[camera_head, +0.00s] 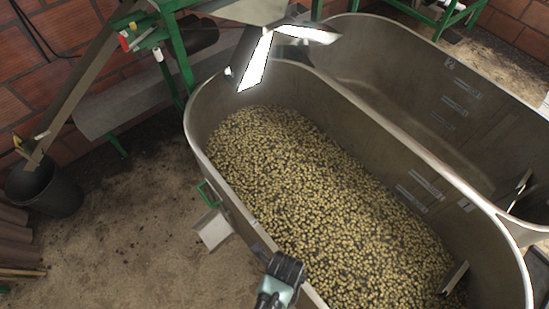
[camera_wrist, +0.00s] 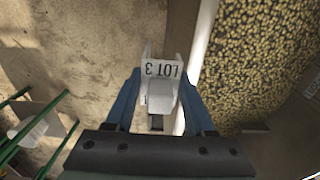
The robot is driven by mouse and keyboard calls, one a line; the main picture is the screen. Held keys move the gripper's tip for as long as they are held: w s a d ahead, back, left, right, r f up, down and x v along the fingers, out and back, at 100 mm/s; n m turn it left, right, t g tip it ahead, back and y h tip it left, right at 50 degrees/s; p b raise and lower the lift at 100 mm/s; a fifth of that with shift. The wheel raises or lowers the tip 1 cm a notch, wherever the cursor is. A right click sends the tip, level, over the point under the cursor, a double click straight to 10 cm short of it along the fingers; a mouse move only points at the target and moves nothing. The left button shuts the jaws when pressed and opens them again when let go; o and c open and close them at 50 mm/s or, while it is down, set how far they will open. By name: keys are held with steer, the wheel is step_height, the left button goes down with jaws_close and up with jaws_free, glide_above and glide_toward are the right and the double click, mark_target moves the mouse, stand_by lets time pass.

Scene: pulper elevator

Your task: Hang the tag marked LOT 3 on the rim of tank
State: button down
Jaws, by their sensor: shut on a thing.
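The white tag marked LOT 3 (camera_wrist: 162,69) is between the blue fingers of my gripper (camera_wrist: 160,105) in the wrist view; its lettering appears upside down. My gripper is shut on it. In the head view my gripper (camera_head: 283,272) is at the bottom, over the near-left rim of the front tank (camera_head: 193,125); the tag is not distinguishable there. The tank is a long grey metal trough full of yellowish beans. In the wrist view its pale rim (camera_wrist: 199,65) runs just right of the tag. I cannot tell whether the tag touches the rim.
A second tank (camera_head: 400,55) adjoins behind. A green handle-like frame (camera_head: 207,192) and a pale plate (camera_head: 212,229) are on the near tank's outer left side. A bright metal chute (camera_head: 255,62) overhangs the far end. A black bucket (camera_head: 47,187) stands left; the floor between is bare.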

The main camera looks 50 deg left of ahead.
steer(key=shift+w+d+f+b, duration=0.1)
steer(key=shift+w+b, duration=1.3)
steer(key=shift+w, duration=1.1)
steer(key=shift+f+b, duration=1.2)
steer(key=shift+f, duration=0.65)
steer(key=shift+c, duration=0.9)
jaws_free()
